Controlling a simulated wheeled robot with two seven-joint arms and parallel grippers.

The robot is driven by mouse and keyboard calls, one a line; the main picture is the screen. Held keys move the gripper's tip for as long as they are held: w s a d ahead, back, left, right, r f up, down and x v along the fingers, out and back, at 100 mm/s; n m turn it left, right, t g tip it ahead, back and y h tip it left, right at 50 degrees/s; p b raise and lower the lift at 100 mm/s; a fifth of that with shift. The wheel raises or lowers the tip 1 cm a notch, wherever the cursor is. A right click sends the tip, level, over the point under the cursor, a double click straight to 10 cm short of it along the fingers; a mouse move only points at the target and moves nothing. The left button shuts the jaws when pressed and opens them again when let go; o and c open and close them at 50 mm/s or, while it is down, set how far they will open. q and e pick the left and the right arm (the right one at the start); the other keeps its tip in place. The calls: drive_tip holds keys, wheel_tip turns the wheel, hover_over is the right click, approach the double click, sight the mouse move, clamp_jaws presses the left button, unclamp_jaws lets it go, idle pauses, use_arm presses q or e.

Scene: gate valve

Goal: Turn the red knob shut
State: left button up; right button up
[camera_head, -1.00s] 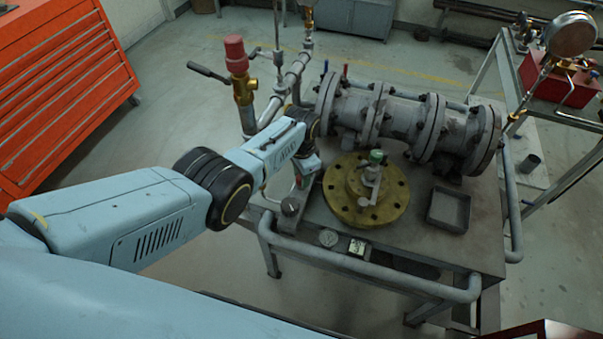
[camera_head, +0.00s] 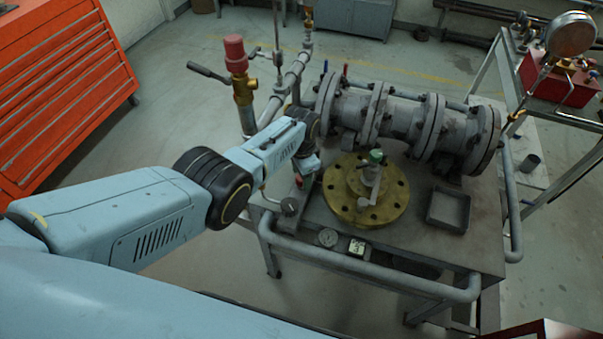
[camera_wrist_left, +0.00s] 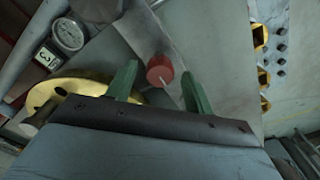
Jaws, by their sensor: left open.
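The small red knob (camera_wrist_left: 158,66) shows in the left wrist view, with a thin pale line across its face. My left gripper (camera_wrist_left: 160,74) is open, and its two green fingers show on either side of the knob, apart from it in the picture. I cannot tell how deep the fingertips reach beside it. In the head view, my left gripper (camera_head: 304,172) points down over the left part of the workbench, beside the brass flange (camera_head: 338,203). The knob is largely hidden there by my arm. My right gripper is not in view.
A red-capped brass valve (camera_head: 235,55) stands behind my left arm. A gauge (camera_head: 328,237) sits at the front edge.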

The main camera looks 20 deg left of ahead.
use_arm(q)
wheel_tip(320, 180, up, 6)
drive_tip(key=p, duration=0.3)
wheel_tip(320, 180, up, 7)
drive_tip(key=p, duration=0.1)
drive_tip(key=shift+r+p, duration=0.2)
drive_tip(key=shift+p, duration=0.2)
